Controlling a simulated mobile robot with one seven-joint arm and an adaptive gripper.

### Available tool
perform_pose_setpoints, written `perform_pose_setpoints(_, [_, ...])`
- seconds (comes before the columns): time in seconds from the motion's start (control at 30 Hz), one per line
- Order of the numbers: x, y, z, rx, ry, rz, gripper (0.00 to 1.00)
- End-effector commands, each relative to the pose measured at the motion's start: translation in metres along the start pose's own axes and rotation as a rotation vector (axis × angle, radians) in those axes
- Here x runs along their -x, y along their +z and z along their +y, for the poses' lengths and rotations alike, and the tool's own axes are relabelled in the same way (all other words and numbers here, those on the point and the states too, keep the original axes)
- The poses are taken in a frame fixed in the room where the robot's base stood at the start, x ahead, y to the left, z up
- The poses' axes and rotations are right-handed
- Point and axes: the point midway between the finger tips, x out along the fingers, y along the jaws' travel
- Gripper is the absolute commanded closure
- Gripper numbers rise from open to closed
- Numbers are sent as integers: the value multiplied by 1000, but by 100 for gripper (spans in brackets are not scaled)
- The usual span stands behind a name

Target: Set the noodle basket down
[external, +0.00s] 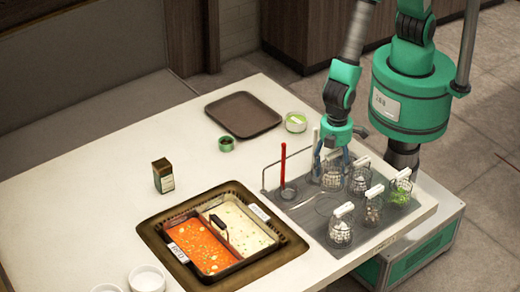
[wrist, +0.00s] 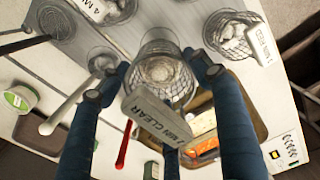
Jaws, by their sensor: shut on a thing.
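My gripper (external: 334,158) is over the back left of the grey metal station in the external view. It is shut on a wire noodle basket (external: 331,179) with pale contents. In the wrist view my gripper (wrist: 160,75) has its dark blue fingers on both sides of this noodle basket (wrist: 166,72). Its white handle block (wrist: 155,115) reads "1 MIN CLEAR". The fingers partly hide the basket, and I cannot tell whether its bottom touches the station. A two-part pot with red broth (external: 197,247) and pale broth (external: 240,226) sits to the front left.
Several other baskets stand on the station (external: 305,220), including one with greens (external: 400,190) and one in front (external: 340,233). A red-handled ladle (external: 283,165) stands close on the left. A dark tray (external: 243,114) and small green bowl (external: 226,144) lie farther back.

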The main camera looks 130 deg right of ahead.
Motion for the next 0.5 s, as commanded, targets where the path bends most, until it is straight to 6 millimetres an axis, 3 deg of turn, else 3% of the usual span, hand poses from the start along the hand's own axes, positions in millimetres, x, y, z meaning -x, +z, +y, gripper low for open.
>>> perform_pose_setpoints(0.27, [5,-1,0,0,-1,2,73])
perform_pose_setpoints(0.5, [35,-2,0,0,-1,5,73])
